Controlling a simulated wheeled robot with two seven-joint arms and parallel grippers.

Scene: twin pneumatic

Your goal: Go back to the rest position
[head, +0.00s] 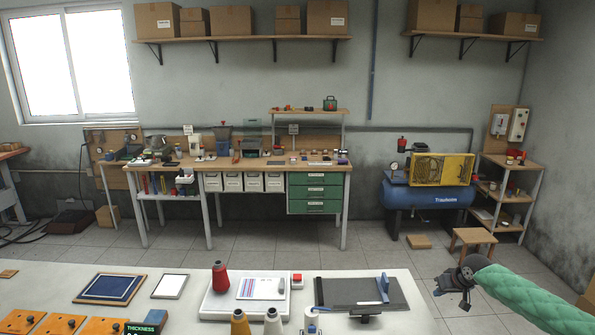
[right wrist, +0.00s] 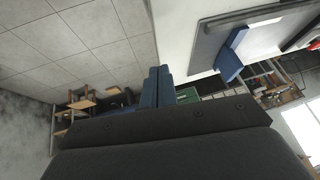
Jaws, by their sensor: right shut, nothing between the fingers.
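My right gripper (head: 453,284) is at the right end of the near white table in the head view, its arm in a green quilted sleeve coming in from the right. Its fingers are shut with nothing between them. In the right wrist view the two dark blue fingers (right wrist: 158,87) lie close together, just off the table's edge and above the tiled floor. My left gripper is not in the head view.
The near white table (head: 415,310) bears a dark board with a blue block (head: 383,288), thread cones including a red one (head: 220,278), a blue panel (head: 110,288) and orange plates (head: 62,325). Beyond are a workbench (head: 235,166), a blue compressor (head: 425,197) and a stool (head: 473,237).

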